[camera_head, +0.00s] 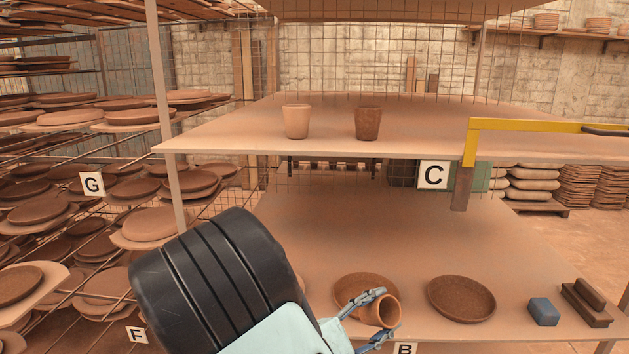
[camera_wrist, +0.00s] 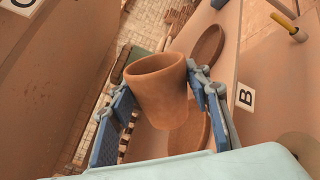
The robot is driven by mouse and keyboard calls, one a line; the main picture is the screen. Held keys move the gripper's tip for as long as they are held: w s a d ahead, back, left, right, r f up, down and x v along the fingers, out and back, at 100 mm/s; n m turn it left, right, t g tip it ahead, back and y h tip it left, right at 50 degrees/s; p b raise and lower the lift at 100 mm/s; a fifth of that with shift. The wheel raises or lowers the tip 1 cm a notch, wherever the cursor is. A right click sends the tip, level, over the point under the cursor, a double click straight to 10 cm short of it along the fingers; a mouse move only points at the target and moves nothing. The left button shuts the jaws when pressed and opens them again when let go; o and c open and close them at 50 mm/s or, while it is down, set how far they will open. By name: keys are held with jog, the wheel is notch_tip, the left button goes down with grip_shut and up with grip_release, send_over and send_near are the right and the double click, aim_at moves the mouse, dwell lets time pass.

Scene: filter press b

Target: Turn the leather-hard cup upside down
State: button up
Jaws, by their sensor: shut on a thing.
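A reddish-brown cup (camera_head: 387,312) is held between the fingers of my gripper (camera_head: 380,316), in front of the lower shelf. In the head view the cup is tipped well over, with its open mouth facing right and towards the camera. In the wrist view the cup (camera_wrist: 160,97) sits between the two blue finger pads of my gripper (camera_wrist: 163,85). Its rim is at the top of that picture, and the inside shows only in part. A light cup (camera_head: 296,121) and a darker brown cup (camera_head: 368,123) stand on the upper shelf.
Behind the held cup, a round brown dish (camera_head: 352,287) lies on the lower shelf (camera_head: 400,235). Another dish (camera_head: 461,298), a blue block (camera_head: 544,312) and brown blocks (camera_head: 587,303) lie to the right. The upper shelf (camera_head: 430,125) is clear around its two cups. Loaded racks stand left.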

jog(key=shift+f+m+b, duration=0.15)
jog(key=shift+m+b, duration=0.55)
jog(key=shift+m, duration=0.2)
jog(key=shift+r, duration=0.2)
jog(key=shift+f+m+b, duration=0.3)
jog(key=shift+m+b, duration=0.3)
jog(key=shift+b, duration=0.2)
jog(key=m+b, duration=0.2)
jog(key=b, duration=0.1)
jog(key=shift+f+m+b, duration=0.1)
jog(key=shift+m+b, duration=0.2)
jog(key=shift+b, duration=0.05)
jog(key=shift+m+b, duration=0.8)
jog(key=shift+b, duration=0.3)
jog(key=shift+r+m, duration=0.4)
